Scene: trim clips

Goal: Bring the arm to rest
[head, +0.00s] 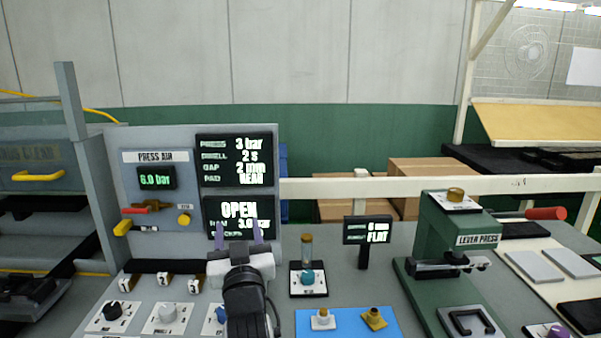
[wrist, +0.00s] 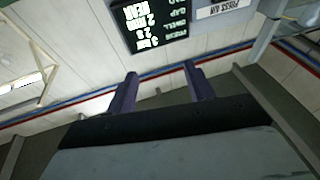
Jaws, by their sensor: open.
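My gripper (head: 239,229) stands upright in the head view, in front of the press air panel (head: 160,210). Its two purple fingers point up and stand apart with nothing between them. In the wrist view my gripper (wrist: 160,90) also shows open and empty, with the wall and a display behind it. The gripper touches nothing that I can see. My arm below it hides part of the bench front and part of a dial.
Dials (head: 166,317) line the bench front. A blue mat (head: 345,328) with small fittings lies right of my arm. A small display (head: 367,230) and the green lever press (head: 450,250) stand further right. A white rail (head: 420,185) runs behind.

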